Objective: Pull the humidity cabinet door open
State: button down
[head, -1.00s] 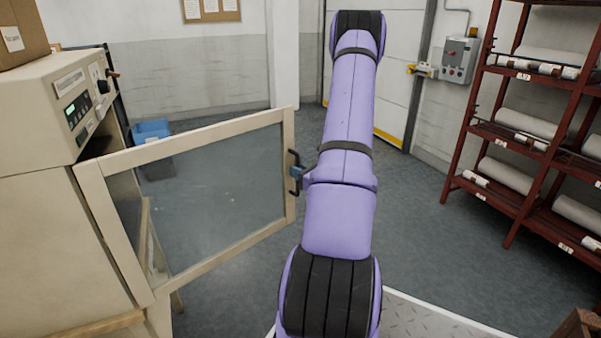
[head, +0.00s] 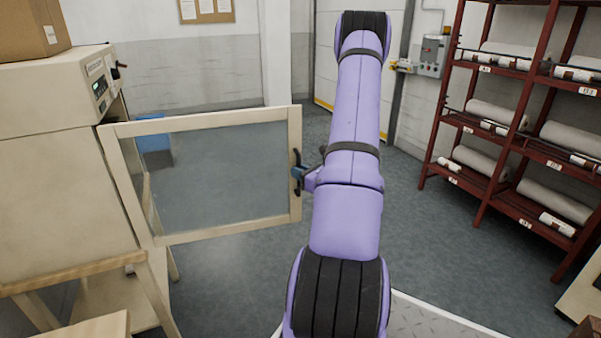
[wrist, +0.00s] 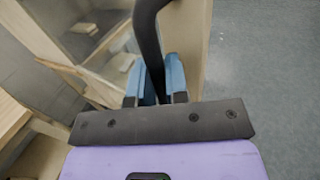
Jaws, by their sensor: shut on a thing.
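The humidity cabinet (head: 60,150) is a cream box on a stand at the left, with a control panel on top. Its door (head: 295,135), a cream frame around a glass pane, stands swung well out from the cabinet. A dark bar handle (head: 297,160) is on the door's free edge. My gripper (head: 303,175) is at that handle, partly hidden by my purple arm. In the wrist view, the blue fingers of my gripper (wrist: 156,85) are closed on the dark handle (wrist: 148,40). The cabinet's inside is mostly hidden behind the door.
A red rack (head: 480,150) with white rolls stands at the right. A blue bin (head: 152,138) sits behind the door. A cardboard box (head: 30,30) is on the cabinet. The floor between door and rack is clear.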

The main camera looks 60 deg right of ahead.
jog(key=shift+s+a, duration=0.2)
jog(key=shift+a, duration=0.1)
jog(key=c, duration=1.1)
grip_release()
jog(key=shift+c, duration=0.2)
jog(key=s+a, duration=0.1)
jog(key=s, duration=0.9)
jog(key=shift+s+a, duration=0.25)
jog(key=shift+s, duration=0.1)
